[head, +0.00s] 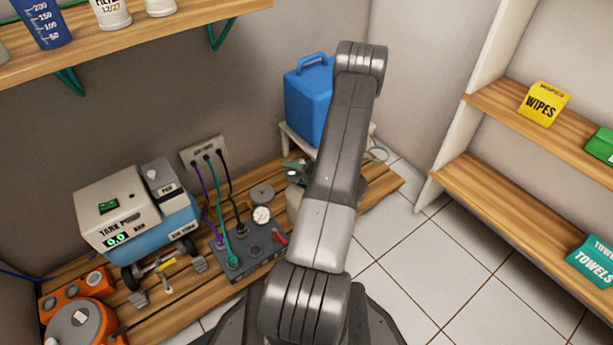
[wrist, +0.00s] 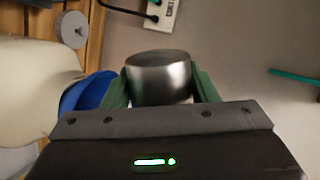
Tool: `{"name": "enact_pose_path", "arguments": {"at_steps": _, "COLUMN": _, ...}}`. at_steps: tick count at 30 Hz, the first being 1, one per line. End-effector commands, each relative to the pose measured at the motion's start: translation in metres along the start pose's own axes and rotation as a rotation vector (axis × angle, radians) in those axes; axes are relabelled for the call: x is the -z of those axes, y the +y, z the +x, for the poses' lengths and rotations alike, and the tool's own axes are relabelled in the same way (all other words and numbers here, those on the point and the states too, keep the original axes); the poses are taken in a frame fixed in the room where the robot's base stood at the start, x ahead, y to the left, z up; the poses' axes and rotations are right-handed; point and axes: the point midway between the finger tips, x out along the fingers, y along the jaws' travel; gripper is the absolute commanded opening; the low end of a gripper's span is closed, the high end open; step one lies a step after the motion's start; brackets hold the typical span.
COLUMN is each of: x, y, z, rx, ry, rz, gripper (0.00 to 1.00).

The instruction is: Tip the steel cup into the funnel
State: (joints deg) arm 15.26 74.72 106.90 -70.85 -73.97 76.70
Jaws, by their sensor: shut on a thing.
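The steel cup (wrist: 160,78) is between the two green fingers of my gripper (wrist: 162,88) in the wrist view. The gripper is shut on the cup's sides. The cup's lower part is hidden by the gripper body, and its contents cannot be made out. A blue rounded piece (wrist: 86,92), possibly the funnel, shows just left of the left finger beside a large white container (wrist: 38,58). Most of it is hidden. In the head view my arm covers the cup, and I cannot make out the funnel there.
A blue jerrycan (head: 308,100) stands behind my arm on a small white stand (head: 298,143). A wooden bench (head: 195,305) holds a tank pump unit (head: 140,215) and a grey panel with cables (head: 245,262). Shelves stand right. Tiled floor (head: 450,265) is clear.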

Motion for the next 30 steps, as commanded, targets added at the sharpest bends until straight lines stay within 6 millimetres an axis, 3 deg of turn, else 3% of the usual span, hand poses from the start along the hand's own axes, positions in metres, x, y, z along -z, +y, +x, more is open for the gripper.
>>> {"name": "enact_pose_path", "arguments": {"at_steps": 30, "x": 0.0044, "y": 0.001, "z": -0.0025, "rx": 0.018, "ry": -0.031, "rz": 0.117, "gripper": 0.29}}
